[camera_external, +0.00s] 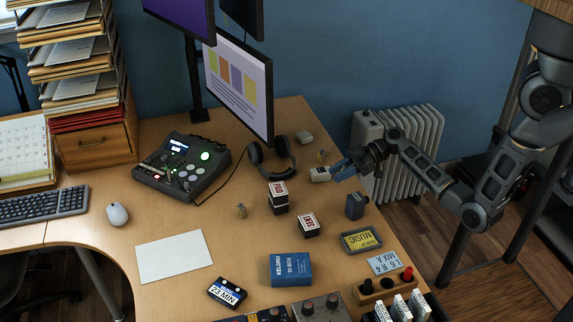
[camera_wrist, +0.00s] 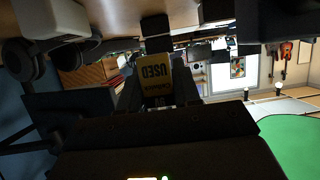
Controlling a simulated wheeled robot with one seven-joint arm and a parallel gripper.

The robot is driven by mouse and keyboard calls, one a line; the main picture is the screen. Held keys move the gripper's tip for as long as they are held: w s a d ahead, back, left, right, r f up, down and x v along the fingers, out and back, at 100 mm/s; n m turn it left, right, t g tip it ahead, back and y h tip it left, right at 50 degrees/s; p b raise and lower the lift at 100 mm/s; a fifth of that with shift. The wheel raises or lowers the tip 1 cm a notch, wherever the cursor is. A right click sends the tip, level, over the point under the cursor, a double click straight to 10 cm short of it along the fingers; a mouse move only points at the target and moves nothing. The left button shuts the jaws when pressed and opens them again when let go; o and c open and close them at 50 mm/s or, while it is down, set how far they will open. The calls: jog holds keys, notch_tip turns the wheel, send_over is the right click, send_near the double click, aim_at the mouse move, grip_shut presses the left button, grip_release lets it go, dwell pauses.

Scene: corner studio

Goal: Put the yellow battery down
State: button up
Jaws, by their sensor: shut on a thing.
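My gripper (camera_external: 345,168) is shut on a small block near the right edge of the desk. In the external view the battery (camera_external: 320,174) shows a pale side and sticks out to the left of the fingers. It is over the desk (camera_external: 225,235). I cannot tell how far it is above the surface.
Headphones (camera_external: 272,158) lie left of the battery. Black-and-white boxes (camera_external: 278,199) (camera_external: 309,225) and a dark block (camera_external: 355,206) stand nearer the front. A white radiator (camera_external: 415,150) stands beyond the desk.

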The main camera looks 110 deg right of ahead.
jog(key=w+a+r+n+g+y+b, duration=0.25)
jog(key=w+a+r+n+y, duration=0.2)
jog(key=w+a, duration=0.45)
jog(key=w+a+r+n+g+y+b, duration=0.1)
jog(key=w+a+r+n+y+b, duration=0.3)
jog(key=w+a, duration=0.45)
send_over(287, 269)
jog(key=shift+g+y, duration=0.25)
jog(key=shift+g, duration=0.1)
jog(key=f, duration=0.4)
jog(key=f+p, duration=0.1)
jog(key=f, duration=0.2)
jog(key=shift+s+d, duration=0.25)
jog(key=shift+s, duration=0.1)
jog(key=shift+w+a+f, duration=0.3)
jog(key=shift+a, duration=0.05)
jog(key=shift+f, duration=1.9)
jog(key=shift+f, duration=0.1)
